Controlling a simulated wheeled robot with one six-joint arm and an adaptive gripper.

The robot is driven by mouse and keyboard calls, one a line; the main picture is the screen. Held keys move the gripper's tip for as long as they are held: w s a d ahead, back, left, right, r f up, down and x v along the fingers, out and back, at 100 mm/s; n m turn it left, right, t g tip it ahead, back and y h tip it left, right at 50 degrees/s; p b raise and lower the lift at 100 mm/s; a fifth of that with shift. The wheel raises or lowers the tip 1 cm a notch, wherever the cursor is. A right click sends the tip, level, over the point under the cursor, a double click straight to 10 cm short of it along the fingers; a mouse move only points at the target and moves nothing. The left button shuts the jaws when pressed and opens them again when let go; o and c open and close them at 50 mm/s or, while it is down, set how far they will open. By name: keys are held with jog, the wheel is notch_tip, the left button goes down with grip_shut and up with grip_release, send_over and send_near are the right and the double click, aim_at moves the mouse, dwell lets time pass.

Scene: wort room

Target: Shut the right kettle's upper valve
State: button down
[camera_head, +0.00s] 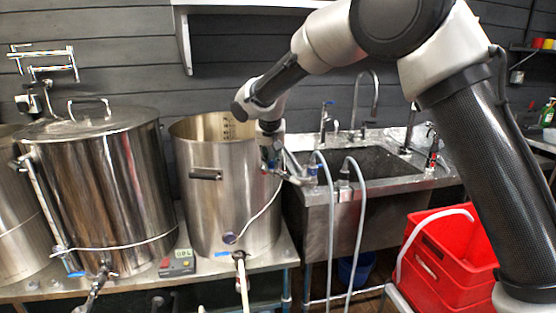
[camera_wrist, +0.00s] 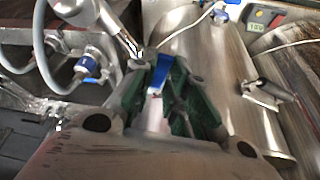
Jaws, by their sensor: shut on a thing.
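The right kettle (camera_head: 215,215) is an open steel pot on the bench, and its curved wall (camera_wrist: 205,75) fills the middle of the wrist view. Its upper valve (camera_head: 296,178) sticks out at the upper right side, with a steel pipe (camera_wrist: 118,32) in the wrist view. My gripper (camera_head: 270,158) is at this valve. In the wrist view its green-padded fingers (camera_wrist: 166,88) are shut on the valve's blue handle (camera_wrist: 157,78), which shows between them. The handle's angle to the pipe is partly hidden by the fingers.
A lidded kettle (camera_head: 105,185) stands to the left. A controller (camera_head: 178,262) sits between the kettles. A steel sink (camera_head: 330,220) with grey hoses (camera_head: 360,220) is close on the right. Red crates (camera_head: 450,265) stand further right. The kettle's side handle (camera_wrist: 265,92) protrudes near my gripper.

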jog(key=shift+w+a+m+g+h, duration=0.3)
jog(key=shift+a+m+h, duration=0.25)
jog(key=shift+a+m, duration=0.7)
jog(key=shift+w+a+m+g+h, duration=0.15)
jog(key=shift+w+a+m+h, duration=0.45)
jog(key=shift+m, duration=1.3)
jog(key=shift+w+a+m+g+h, duration=0.25)
jog(key=shift+a+m+h, duration=0.2)
jog(key=shift+a+m, duration=0.85)
jog(key=shift+d+m, duration=0.2)
jog(key=shift+m, duration=0.15)
jog(key=c, duration=1.4)
grip_release()
jog(key=v, duration=1.2)
